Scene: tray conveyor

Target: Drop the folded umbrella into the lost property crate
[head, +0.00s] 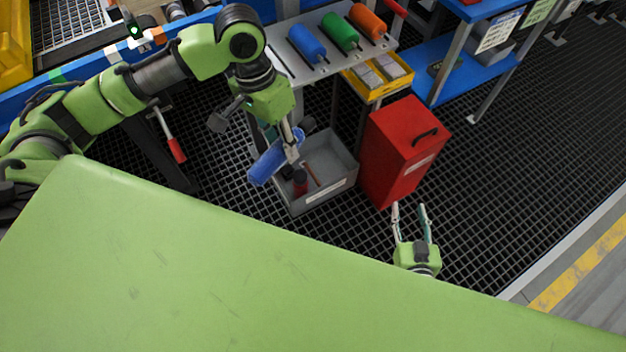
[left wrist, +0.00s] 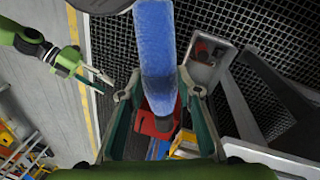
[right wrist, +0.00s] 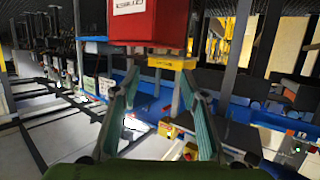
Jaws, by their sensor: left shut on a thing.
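The blue folded umbrella (head: 268,163) is held by my left gripper (head: 292,152), which is shut on it. It is tilted, over the left part of the grey crate (head: 338,187) in the head view. The umbrella (left wrist: 157,55) runs between the fingers in the left wrist view, with the crate (left wrist: 220,62) beyond to its right. The crate has a white label and holds a dark red item (head: 299,184) and a thin brown stick (head: 312,172). My right gripper (head: 411,215) is open and empty, right of the crate, below the red bin.
The red bin (head: 393,160) with a black handle stands right of the crate. Behind is a grey shelf with blue, green and orange rolls (head: 340,32) and a yellow tray (head: 377,76). A blue bench (head: 450,65) stands at right. Floor grating right of the bin is clear.

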